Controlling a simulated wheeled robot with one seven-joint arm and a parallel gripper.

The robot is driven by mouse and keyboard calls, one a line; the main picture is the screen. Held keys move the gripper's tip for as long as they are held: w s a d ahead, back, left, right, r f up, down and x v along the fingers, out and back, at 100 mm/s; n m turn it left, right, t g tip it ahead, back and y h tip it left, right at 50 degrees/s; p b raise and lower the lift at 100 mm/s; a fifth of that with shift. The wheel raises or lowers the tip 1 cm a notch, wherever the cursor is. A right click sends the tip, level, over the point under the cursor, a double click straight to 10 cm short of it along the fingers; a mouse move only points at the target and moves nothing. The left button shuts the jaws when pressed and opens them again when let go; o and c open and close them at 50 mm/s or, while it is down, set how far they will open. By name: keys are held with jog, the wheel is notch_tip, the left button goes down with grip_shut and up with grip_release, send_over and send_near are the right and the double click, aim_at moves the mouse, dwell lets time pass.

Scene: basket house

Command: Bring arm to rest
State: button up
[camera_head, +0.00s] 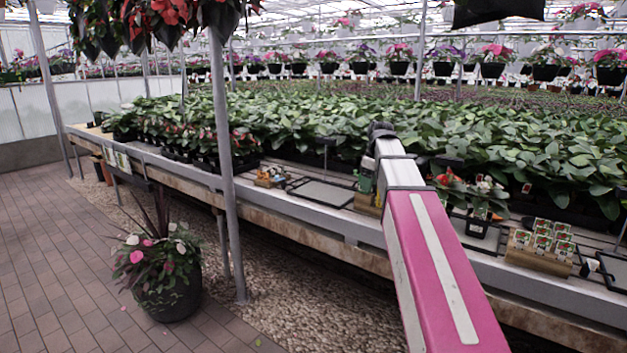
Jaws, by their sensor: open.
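My pink arm (440,265) reaches from the bottom right up over the edge of the plant bench (330,232). Past the pink link comes a short pale grey link (398,168), ending in a dark rounded part (381,131) in front of the green plants. I cannot make out gripper fingers there. The gripper is out of sight, perhaps hidden by the arm. No object can be seen held.
A grey post (222,150) stands in front of the bench, left of my arm. A potted plant (168,285) stands on the floor. A wooden box with labelled packets (540,248) is on the bench, right of the arm. Open brick floor (50,250) lies left.

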jog(key=s+f+m, duration=0.3)
jog(key=s+f, duration=0.3)
jog(key=f, duration=0.6)
jog(key=s+f+m, duration=0.3)
jog(key=s+f, duration=0.4)
jog(key=f, duration=0.5)
jog(key=s+f+m+h, duration=0.1)
jog(key=s+f+m, duration=0.3)
jog(key=s+f, duration=0.3)
notch_tip(320, 180, down, 6)
jog(key=shift+a+r+g, duration=0.15)
jog(key=shift+a+g, duration=0.25)
jog(key=shift+s, duration=0.1)
